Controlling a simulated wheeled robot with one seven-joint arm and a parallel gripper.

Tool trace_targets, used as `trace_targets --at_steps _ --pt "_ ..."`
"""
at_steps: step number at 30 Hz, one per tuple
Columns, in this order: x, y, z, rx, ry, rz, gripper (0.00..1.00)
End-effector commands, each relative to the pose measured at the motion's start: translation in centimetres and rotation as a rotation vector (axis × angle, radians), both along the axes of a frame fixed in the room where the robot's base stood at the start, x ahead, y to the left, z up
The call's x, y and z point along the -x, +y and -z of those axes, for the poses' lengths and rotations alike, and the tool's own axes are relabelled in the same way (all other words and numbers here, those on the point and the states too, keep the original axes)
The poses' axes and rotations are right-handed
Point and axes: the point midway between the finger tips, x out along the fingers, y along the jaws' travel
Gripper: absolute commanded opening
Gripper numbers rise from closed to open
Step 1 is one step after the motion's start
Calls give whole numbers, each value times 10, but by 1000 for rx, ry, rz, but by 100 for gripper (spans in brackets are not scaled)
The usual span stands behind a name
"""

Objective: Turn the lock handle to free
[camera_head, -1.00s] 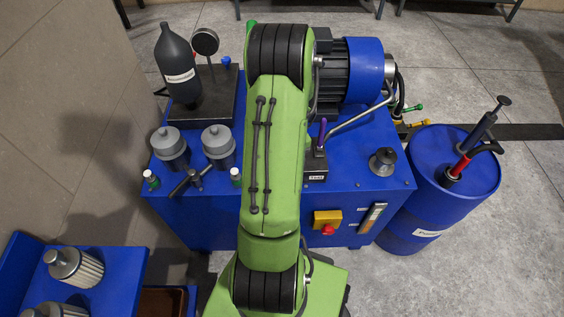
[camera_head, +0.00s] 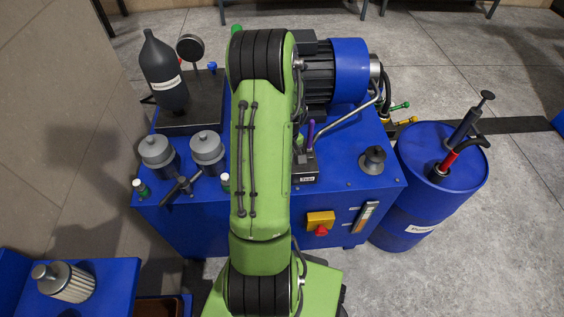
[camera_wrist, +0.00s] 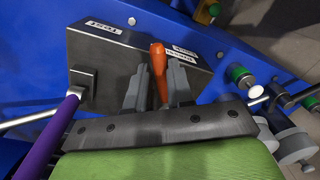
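In the wrist view, an orange lever (camera_wrist: 158,62) stands on a grey metal block (camera_wrist: 120,57) with small labels. I take it for the lock handle. The label beside it is too small to read surely. My gripper (camera_wrist: 158,84) has its grey fingers on either side of the lever. Whether they press on it or leave a small gap is unclear. A purple-gripped lever (camera_wrist: 60,130) stands to the left; its purple grip (camera_head: 310,130) also shows in the head view. In the head view my green arm hides the gripper and the orange lever.
The blue power unit (camera_head: 345,190) carries a motor (camera_head: 350,68), a black bottle (camera_head: 163,72), a gauge (camera_head: 190,47) and grey filters (camera_head: 207,150). A blue drum (camera_head: 420,212) with a hand pump stands at right. Grey floor (camera_head: 525,240) is open at far right.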

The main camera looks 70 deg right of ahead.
Motion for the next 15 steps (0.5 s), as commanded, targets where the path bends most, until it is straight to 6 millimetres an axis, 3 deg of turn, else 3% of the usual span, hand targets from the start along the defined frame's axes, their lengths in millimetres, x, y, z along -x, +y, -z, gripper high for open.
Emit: trace_targets --at_steps 1,4,11,15 --pt "0 0 0 1 1 1 30" --pt "0 0 0 0 0 2 43" --pt "0 0 0 -1 0 3 43" --pt "0 -1 -14 2 -1 4 43"
